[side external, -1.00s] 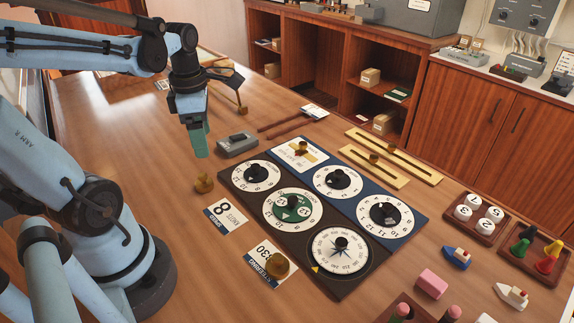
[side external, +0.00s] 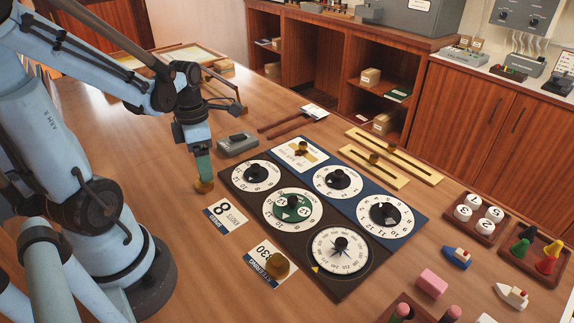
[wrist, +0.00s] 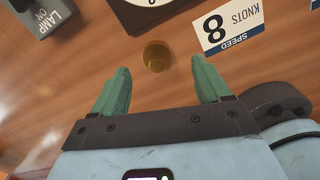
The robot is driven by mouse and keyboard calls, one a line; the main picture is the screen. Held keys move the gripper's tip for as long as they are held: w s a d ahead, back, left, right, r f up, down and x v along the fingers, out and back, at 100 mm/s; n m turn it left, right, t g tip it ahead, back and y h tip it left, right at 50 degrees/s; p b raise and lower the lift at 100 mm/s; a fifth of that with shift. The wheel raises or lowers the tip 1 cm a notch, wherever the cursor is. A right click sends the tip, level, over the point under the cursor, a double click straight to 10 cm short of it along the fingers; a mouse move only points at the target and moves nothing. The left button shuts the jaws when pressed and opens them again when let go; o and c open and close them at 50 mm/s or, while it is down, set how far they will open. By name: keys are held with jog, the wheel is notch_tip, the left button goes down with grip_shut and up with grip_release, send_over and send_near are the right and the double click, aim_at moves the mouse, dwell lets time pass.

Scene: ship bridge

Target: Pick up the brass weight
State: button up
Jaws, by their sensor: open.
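A small brass weight (side external: 204,187) stands on the wooden table just left of the dial board. My gripper (side external: 203,176) points down right over it, and the green fingers partly cover it in the side view. In the wrist view the brass weight (wrist: 157,57) shows between and slightly beyond the tips of my gripper (wrist: 160,68). The two fingers are apart, with clear space between each of them and the weight. Whether the tips reach down beside the weight is hard to tell.
The dial board (side external: 336,283) lies right of the weight. The speed card (side external: 225,214) is in front of it. A grey lamp switch box (side external: 237,145) stands behind. Trays with pegs and round counters (side external: 480,225) are at the right. Table near my base is bare.

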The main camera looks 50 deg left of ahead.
jog(key=shift+s+a+f, duration=0.15)
jog(key=shift+a+f, duration=0.05)
jog(key=shift+f, duration=0.65)
jog(key=shift+s+a+f, duration=0.1)
jog(key=shift+a+f, duration=0.1)
jog(key=shift+f, duration=1.55)
jog(key=shift+c, duration=0.2)
jog(key=c, duration=1.3)
jog(key=shift+o, duration=0.2)
jog(key=shift+r, duration=0.15)
